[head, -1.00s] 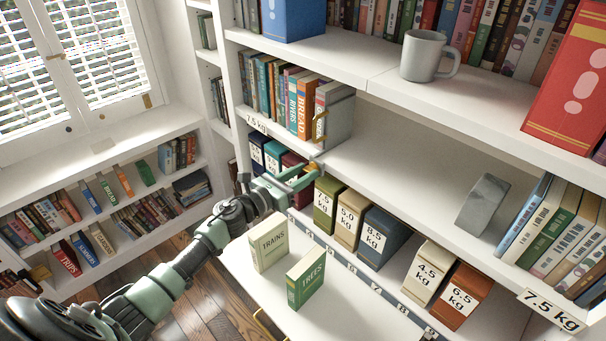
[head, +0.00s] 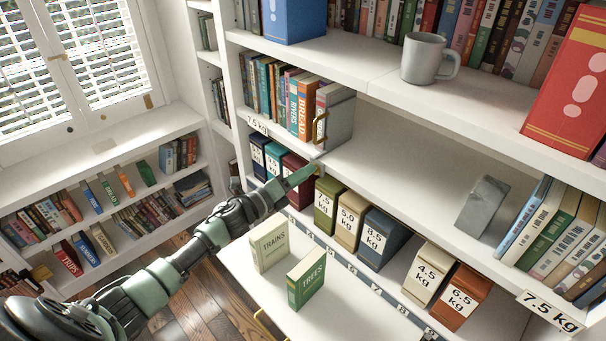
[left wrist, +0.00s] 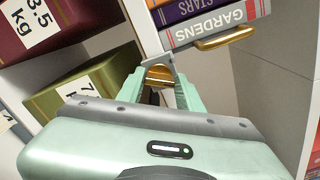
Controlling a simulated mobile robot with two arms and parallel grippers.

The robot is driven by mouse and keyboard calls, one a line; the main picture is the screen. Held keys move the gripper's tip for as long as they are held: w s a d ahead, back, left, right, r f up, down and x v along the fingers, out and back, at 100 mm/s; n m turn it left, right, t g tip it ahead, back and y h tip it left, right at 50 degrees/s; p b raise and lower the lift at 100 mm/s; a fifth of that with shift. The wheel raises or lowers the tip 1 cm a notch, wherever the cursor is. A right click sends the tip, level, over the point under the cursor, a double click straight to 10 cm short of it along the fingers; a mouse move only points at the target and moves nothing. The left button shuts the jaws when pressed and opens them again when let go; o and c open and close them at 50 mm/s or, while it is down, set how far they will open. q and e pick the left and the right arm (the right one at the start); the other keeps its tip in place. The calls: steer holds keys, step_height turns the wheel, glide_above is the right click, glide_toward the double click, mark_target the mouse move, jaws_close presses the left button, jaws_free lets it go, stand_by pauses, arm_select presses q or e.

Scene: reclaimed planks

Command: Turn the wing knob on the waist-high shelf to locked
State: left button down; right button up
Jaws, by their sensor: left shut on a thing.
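The brass wing knob (left wrist: 158,76) shows in the left wrist view at the front edge of the white shelf, between the green fingers. My left gripper (head: 313,170) reaches the shelf edge in the head view, below the grey box with books. In the left wrist view my left gripper (left wrist: 162,70) is shut on the knob. In the head view the fingers mostly hide the knob. I cannot read any locked mark or the knob's exact angle. My right gripper is not in view.
Labelled weight boxes, such as the olive one (head: 327,205), sit on the shelf below. The TRAINS (head: 269,246) and TREES (head: 306,278) books stand on the lower white surface. The shelf's middle is clear.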

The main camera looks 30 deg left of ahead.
arm_select(q)
steer(key=n+p, duration=0.1)
steer(key=n, duration=0.5)
steer(key=shift+a, duration=0.1)
steer(key=shift+f, duration=0.1)
stand_by(0.4)
steer(key=c, duration=0.9)
jaws_free()
steer(key=b+v, duration=0.1)
steer(key=v, duration=0.6)
steer(key=shift+s+a+b, duration=0.15)
steer(key=shift+s+b, duration=0.2)
steer(key=shift+b, duration=0.05)
